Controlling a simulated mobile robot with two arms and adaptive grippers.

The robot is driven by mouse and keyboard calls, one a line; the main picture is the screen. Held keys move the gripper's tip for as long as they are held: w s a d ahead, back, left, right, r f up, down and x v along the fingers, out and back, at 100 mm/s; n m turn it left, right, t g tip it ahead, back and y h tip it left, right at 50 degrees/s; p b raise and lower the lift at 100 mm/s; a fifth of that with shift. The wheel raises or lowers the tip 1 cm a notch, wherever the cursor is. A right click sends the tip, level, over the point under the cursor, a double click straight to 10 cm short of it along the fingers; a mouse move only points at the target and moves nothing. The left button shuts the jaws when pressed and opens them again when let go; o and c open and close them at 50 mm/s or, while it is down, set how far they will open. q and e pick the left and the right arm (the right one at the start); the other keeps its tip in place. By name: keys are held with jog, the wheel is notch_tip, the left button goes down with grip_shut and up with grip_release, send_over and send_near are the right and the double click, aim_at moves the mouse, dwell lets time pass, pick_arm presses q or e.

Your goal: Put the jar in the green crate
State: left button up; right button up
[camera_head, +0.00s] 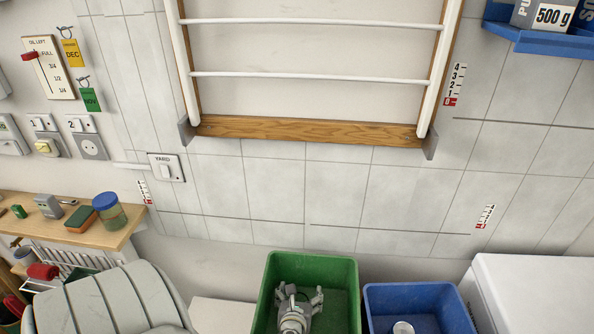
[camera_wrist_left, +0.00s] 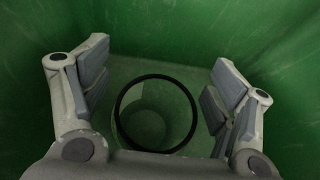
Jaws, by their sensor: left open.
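The green crate (camera_head: 340,264) stands on the floor below the wall rack in the head view. My left gripper (camera_head: 300,292) is inside it, with its fingers spread apart. In the left wrist view, a clear round vessel with a dark rim, seemingly a glass jar (camera_wrist_left: 155,122), is between and beyond the open fingers (camera_wrist_left: 155,88), against the green inside of the crate. No finger visibly grips it. My right gripper is not in view.
A blue crate (camera_head: 410,292) with a round pale-topped item (camera_head: 403,328) stands right of the green crate. A white box (camera_head: 535,295) is farther right. A grey ribbed rounded object (camera_head: 105,300) is at the left. The worktop (camera_head: 60,226) also holds a sponge (camera_head: 81,219).

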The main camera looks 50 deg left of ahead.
pick_arm(q)
jog(key=b+v, duration=0.1)
jog(key=v, duration=1)
